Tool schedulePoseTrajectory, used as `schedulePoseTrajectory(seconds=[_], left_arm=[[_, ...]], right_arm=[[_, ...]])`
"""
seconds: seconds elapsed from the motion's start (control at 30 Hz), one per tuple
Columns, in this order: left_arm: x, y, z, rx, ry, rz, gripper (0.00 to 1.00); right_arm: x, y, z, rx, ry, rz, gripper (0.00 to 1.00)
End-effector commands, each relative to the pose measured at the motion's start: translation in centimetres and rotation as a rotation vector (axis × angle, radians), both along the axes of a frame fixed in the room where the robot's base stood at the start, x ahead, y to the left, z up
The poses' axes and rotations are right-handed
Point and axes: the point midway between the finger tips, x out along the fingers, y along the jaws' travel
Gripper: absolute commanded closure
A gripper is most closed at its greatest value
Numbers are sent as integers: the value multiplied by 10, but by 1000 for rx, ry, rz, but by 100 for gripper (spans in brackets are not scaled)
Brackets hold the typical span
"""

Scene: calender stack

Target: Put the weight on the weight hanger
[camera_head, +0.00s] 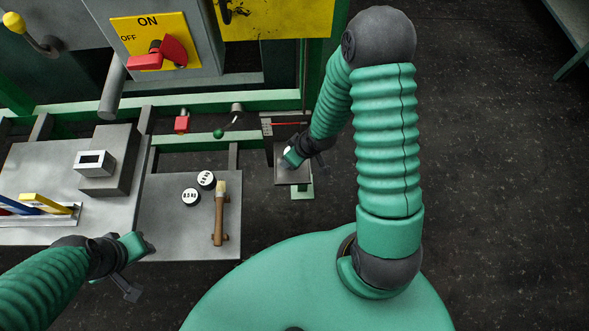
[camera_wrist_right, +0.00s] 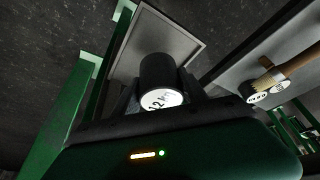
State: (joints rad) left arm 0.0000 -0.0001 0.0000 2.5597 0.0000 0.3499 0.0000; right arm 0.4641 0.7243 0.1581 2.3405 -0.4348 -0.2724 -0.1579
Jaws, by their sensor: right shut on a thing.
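My right gripper (camera_head: 290,157) is over a grey square plate (camera_head: 293,176), which I take to be the weight hanger's platform. In the right wrist view the gripper is shut on a black cylindrical weight (camera_wrist_right: 158,76) with a white, partly hidden label. The plate (camera_wrist_right: 187,38) shows behind the weight there; I cannot tell whether they touch. The held weight is not clear in the head view. My left gripper (camera_head: 138,262) is near the front edge of the grey table, and its finger opening is unclear.
Two black weights with white labels (camera_head: 191,197) (camera_head: 206,180) and a wooden-handled brush (camera_head: 220,220) lie on the grey table (camera_head: 165,225). A small box with a display (camera_head: 95,163) is at left. Green machine rails (camera_head: 190,143) and a red-handled switch (camera_head: 168,52) are behind.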

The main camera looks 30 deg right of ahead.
Motion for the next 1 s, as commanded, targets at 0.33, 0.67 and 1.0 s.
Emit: schedulePoseTrajectory(seconds=[0.33, 0.67, 1.0], left_arm=[[0, 0, -13, 0, 1, 0, 64], [0, 0, -15, 0, 1, 0, 64], [0, 0, -15, 0, 0, 0, 64]], right_arm=[[15, -7, -27, 1, 0, 1, 100], [14, -7, -38, 0, 2, 1, 45], [15, -7, -37, 0, 2, 0, 28]])
